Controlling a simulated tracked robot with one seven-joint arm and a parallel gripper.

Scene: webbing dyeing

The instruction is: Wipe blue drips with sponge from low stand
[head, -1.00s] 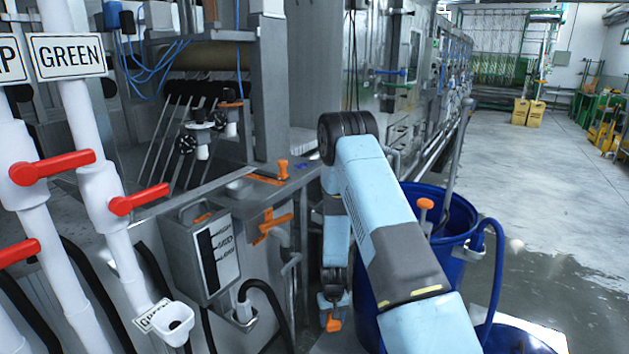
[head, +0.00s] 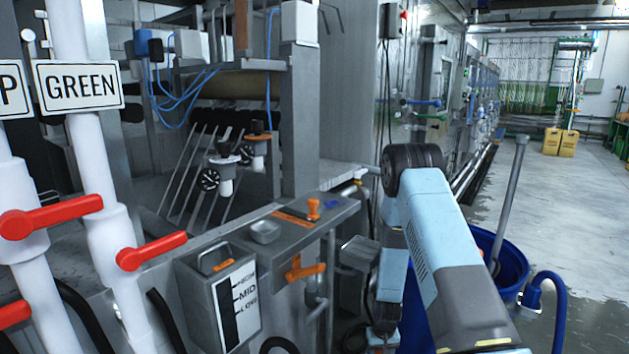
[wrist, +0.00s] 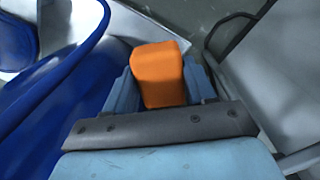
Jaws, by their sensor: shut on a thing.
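My gripper (wrist: 160,82) is shut on an orange block, which looks like the sponge (wrist: 158,70). The block stands out beyond both fingers in the wrist view. In the head view my gripper hangs low at the bottom edge, and the sponge cannot be made out there. A small blue mark, perhaps the drips (head: 332,204), lies on the steel ledge (head: 345,209), beside an orange-handled tool (head: 313,208). My gripper is below and to the right of this ledge, apart from it. I cannot tell for certain which thing is the low stand.
A blue barrel (head: 512,262) with a pole and a blue hose (head: 558,310) stands right of my arm; blue plastic also fills the wrist view's left. A steel level box (head: 222,290), a grey box (head: 358,252) and red-handled pipes (head: 150,250) are nearby. Wet floor lies at right.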

